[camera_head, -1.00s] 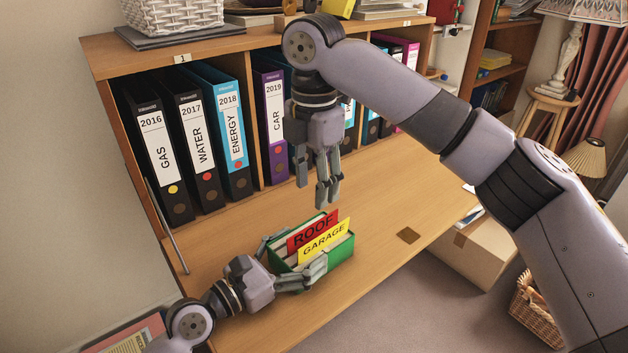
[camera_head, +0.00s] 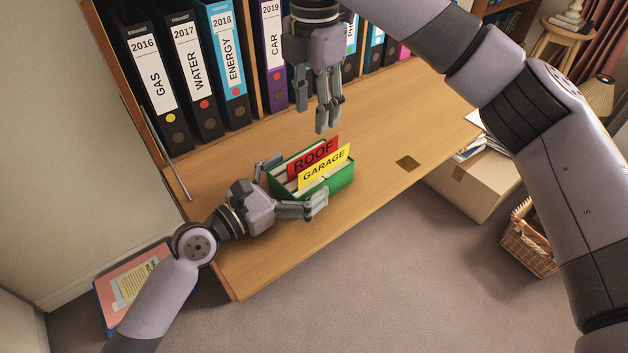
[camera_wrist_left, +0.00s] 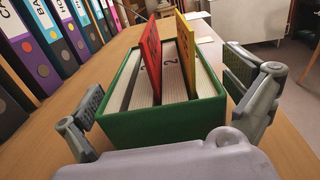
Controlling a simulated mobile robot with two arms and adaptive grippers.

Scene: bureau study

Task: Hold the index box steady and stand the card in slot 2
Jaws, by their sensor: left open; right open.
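The green index box (camera_head: 335,186) stands on the desk top, and it also shows in the left wrist view (camera_wrist_left: 165,129). A red card marked ROOF (camera_head: 310,155) and a yellow card marked GARAGE (camera_head: 324,170) stand in it among white dividers. In the left wrist view the red card (camera_wrist_left: 152,60) is left of the yellow card (camera_wrist_left: 186,50), and a "2" shows on dividers. My left gripper (camera_head: 294,182) is open, with a finger on each side of the box and a gap to it in the wrist view. My right gripper (camera_head: 322,118) is open and empty above and behind the box.
Several labelled binders (camera_head: 180,75) stand in the shelf behind the desk top (camera_head: 385,135). A cardboard box (camera_head: 475,185) and a wicker basket (camera_head: 528,240) are on the right. A pink-covered item (camera_head: 125,285) lies at lower left.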

